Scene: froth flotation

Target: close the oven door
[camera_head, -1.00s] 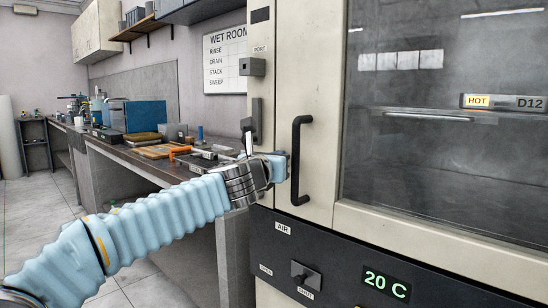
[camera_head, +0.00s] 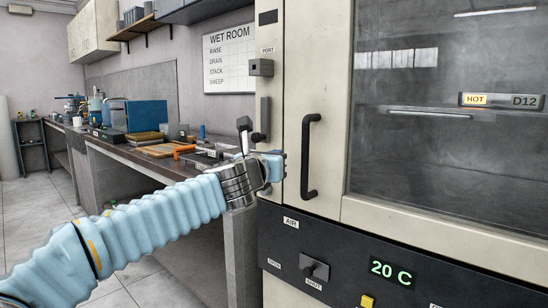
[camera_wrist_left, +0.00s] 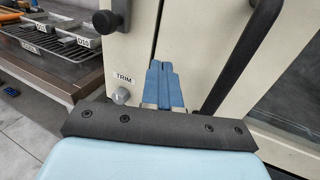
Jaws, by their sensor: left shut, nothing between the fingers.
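The oven is a tall beige cabinet with a dark glass window (camera_head: 440,120) in its door (camera_head: 450,222). A black upright handle (camera_head: 309,160) stands to the left of the window, and it also shows in the left wrist view (camera_wrist_left: 243,55). The door looks about flush with the cabinet front; I cannot tell whether a small gap remains. My left gripper (camera_head: 281,165) is just left of the handle, close to the beige front. Its blue fingers (camera_wrist_left: 162,85) are together and empty, apart from the handle. My right gripper is out of view.
Below the door a black panel carries an OPEN/SHUT knob (camera_head: 314,268), a green 20 C display (camera_head: 391,273) and a yellow button (camera_head: 367,300). A cluttered workbench (camera_head: 150,170) runs along the left wall. The tiled floor (camera_head: 40,215) at left is clear.

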